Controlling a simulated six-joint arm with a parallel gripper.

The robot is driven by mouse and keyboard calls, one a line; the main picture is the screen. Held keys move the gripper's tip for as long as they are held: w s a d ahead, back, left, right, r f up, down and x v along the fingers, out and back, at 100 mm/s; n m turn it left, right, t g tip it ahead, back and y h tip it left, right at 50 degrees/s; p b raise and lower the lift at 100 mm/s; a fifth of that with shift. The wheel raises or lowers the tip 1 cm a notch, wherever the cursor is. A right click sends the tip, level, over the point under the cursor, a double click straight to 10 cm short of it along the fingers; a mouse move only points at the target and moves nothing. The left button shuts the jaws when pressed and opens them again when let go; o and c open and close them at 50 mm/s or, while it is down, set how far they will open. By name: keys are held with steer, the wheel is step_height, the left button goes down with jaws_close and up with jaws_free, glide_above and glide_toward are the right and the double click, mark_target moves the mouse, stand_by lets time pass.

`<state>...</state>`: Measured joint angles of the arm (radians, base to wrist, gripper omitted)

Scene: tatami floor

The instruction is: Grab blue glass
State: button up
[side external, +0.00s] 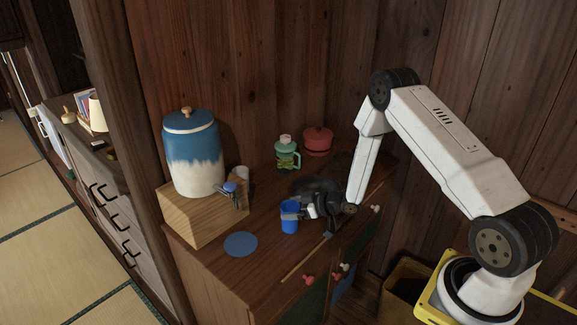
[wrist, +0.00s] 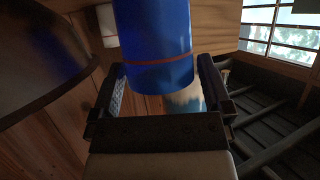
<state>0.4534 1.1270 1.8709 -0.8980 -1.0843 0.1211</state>
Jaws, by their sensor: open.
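The blue glass (side external: 289,218) stands upright on the wooden cabinet top, near its front edge. In the wrist view the blue glass (wrist: 155,45), with a thin reddish line around it, fills the upper middle. My gripper (side external: 292,212) is at the glass in the side view. In the wrist view my gripper (wrist: 162,85) is open, with one finger on each side of the glass. A gap shows between the glass and the fingers, at least on the left. Whether either finger touches it is not clear.
A blue and white dispenser (side external: 193,155) stands on a wooden box (side external: 205,215) at the left. A blue round mat (side external: 241,244) lies in front of it. A white cup (side external: 242,175), a green jug (side external: 287,155) and a red pot (side external: 317,141) stand behind. A thin stick (side external: 305,259) lies along the front.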

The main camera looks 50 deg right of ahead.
steer(key=shift+w+a+f, duration=0.2)
steer(key=shift+w, duration=0.25)
steer(key=shift+c, duration=0.2)
steer(key=c, duration=1.1)
